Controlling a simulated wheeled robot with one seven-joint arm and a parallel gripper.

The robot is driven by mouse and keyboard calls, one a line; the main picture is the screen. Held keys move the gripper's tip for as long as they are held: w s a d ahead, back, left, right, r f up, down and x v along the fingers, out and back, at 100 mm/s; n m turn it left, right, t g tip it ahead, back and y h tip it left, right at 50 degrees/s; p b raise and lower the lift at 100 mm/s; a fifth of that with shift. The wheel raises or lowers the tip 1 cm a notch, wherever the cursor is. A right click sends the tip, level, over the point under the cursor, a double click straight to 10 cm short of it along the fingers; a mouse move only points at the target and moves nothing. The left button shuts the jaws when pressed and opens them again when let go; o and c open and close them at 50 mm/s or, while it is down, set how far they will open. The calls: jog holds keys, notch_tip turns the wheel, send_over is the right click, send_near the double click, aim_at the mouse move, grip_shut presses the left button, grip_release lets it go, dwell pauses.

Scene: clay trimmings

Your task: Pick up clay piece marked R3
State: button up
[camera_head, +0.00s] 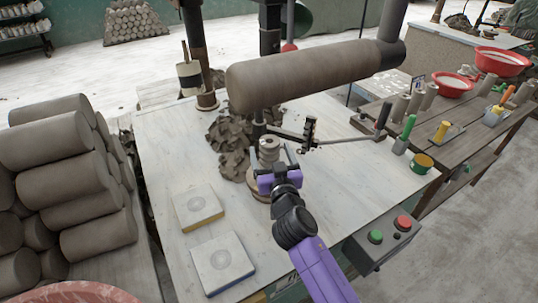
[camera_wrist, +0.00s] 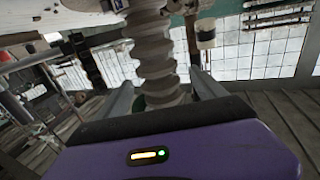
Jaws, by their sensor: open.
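No R3 mark is legible on any clay in either view. Dark grey clay trimmings (camera_head: 232,134) lie in a rough heap on the pale table (camera_head: 335,125), with another clump (camera_head: 235,166) nearer to me. My purple gripper (camera_head: 276,160) is over the table just right of that clump, by a ridged grey form (camera_head: 268,148). In the wrist view the ridged form (camera_wrist: 155,55) rises between my two grey fingers (camera_wrist: 163,92), which are apart. I cannot tell whether either finger touches it. My gripper hides the form's lower part in the head view.
A large horizontal clay cylinder (camera_head: 305,78) hangs over the table behind my gripper. Two square slabs (camera_head: 198,206) (camera_head: 222,262) lie at front left. Stacked clay logs (camera_head: 65,175) stand left. A button box (camera_head: 385,243) is at right. The table's right middle is mostly clear.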

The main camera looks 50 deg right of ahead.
jog(key=shift+x, duration=1.05)
grip_shut()
